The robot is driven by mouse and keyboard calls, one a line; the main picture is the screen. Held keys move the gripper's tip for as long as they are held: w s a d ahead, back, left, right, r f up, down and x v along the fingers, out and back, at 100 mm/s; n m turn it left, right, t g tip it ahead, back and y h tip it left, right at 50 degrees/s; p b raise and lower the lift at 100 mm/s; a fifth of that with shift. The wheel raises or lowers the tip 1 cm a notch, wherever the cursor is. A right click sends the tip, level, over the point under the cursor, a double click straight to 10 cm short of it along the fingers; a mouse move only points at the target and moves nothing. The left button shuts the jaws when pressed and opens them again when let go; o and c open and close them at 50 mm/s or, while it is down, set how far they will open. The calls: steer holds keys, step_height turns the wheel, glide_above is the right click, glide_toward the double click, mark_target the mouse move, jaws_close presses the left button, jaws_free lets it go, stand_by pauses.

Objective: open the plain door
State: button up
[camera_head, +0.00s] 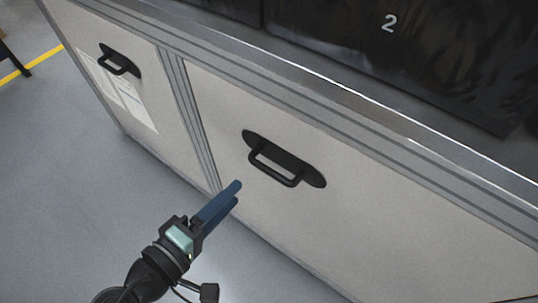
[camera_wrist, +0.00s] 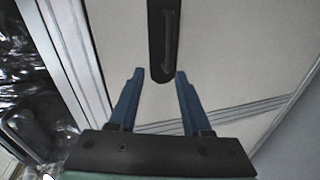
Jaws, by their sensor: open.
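The plain door (camera_head: 370,215) is a light grey panel without papers, on the right of the cabinet front in the head view. It looks shut. Its black bar handle (camera_head: 275,175) sits on a black oval plate. In the wrist view the handle (camera_wrist: 167,40) shows at the top centre, and the door (camera_wrist: 235,60) fills much of the picture. My gripper (camera_head: 238,192) has blue fingers and is below and left of the handle, apart from it. In the wrist view my gripper (camera_wrist: 154,74) is open and empty, with the handle's plate end near the gap between the fingertips.
A second door (camera_head: 105,60) with white papers and a black handle (camera_head: 120,61) is at the left, past a grey metal post (camera_head: 190,110). Black bins, one marked 2 (camera_head: 400,50), stand on top. Grey floor (camera_head: 60,180) in front is clear.

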mark_target(268, 173)
steer(key=shift+n+h, duration=0.4)
steer(key=x, duration=0.4)
steer(key=f+b+x, duration=0.1)
steer(key=x, duration=0.3)
steer(key=f+b+x, duration=0.1)
steer(key=x, duration=0.3)
steer(key=shift+s+d+f, duration=0.15)
steer(key=shift+s+d, duration=0.05)
steer(key=shift+d, duration=0.1)
jaws_close()
stand_by(0.7)
